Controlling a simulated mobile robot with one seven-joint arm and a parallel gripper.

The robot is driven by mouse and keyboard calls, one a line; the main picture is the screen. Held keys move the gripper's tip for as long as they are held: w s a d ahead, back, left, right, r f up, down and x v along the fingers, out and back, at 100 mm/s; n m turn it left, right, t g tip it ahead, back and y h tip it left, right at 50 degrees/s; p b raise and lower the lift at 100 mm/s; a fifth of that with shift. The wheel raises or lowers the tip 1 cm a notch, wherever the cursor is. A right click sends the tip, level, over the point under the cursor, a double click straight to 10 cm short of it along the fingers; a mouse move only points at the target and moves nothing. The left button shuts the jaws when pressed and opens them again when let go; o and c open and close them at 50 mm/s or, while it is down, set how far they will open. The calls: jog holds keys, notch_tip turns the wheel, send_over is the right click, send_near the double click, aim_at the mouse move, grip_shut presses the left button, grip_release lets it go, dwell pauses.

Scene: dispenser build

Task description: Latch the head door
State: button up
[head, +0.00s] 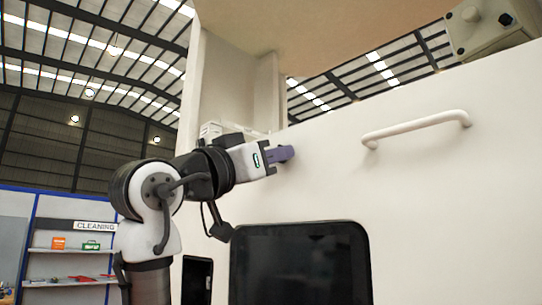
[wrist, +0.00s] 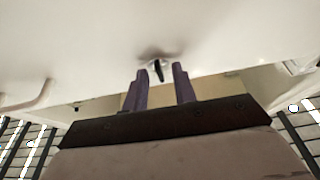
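The head door is the large cream panel (head: 440,165) filling the right of the head view, with a pale bar handle (head: 415,128) on it. In the wrist view the handle (wrist: 38,98) is at the left edge. A small light latch (wrist: 158,70) with a dark slot or lever sits on the panel, just beyond my fingertips. My gripper (wrist: 160,72) has its two purple fingers apart, with the latch seen between them. I cannot tell whether they touch it. In the head view my gripper (head: 285,154) is at the panel's left part, and the latch is hidden behind it.
A dark screen (head: 300,265) is set in the panel below my gripper. A cream column (head: 228,85) rises behind the panel's left end. A grey box with a knob (head: 490,30) stands at the top right. Shelves marked CLEANING (head: 80,250) stand far left.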

jog(key=b+v, duration=0.5)
jog(key=v, duration=0.9)
jog(key=shift+b, duration=0.35)
jog(key=shift+r, duration=0.1)
